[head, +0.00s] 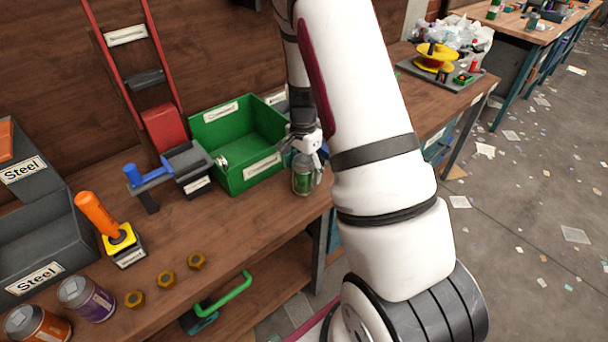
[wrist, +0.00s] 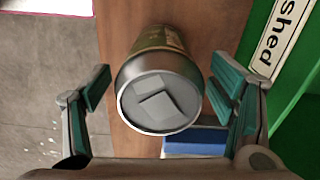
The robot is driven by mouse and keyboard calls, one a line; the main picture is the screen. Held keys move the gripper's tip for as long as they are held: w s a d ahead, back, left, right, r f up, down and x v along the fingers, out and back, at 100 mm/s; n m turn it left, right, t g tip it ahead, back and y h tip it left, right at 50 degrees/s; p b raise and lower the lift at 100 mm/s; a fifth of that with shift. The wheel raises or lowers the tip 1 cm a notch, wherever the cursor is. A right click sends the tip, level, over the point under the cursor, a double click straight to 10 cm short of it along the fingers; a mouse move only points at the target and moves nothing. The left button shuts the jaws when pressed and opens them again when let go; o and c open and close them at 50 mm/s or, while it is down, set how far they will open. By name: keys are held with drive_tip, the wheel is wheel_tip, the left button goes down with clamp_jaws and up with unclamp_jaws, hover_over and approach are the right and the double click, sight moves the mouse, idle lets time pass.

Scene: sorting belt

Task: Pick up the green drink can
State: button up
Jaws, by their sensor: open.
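The green drink can (head: 303,176) stands upright on the wooden bench, close to its front edge and just right of the green bin. In the wrist view the can (wrist: 158,85) shows its silver top, with its label side partly visible beyond. My gripper (wrist: 165,105) is open, with one teal-padded finger on each side of the can. There is a visible gap between the can and each finger. In the head view my gripper (head: 308,150) is above and around the can's upper part, and my arm hides part of it.
The green bin (head: 262,170) stands close beside the can, its wall near my right finger in the wrist view. A blue object (wrist: 195,142) lies near the can there.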

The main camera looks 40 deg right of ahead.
drive_tip(key=shift+f, duration=1.2)
drive_tip(key=c, duration=0.9)
drive_tip(key=shift+o, duration=0.2)
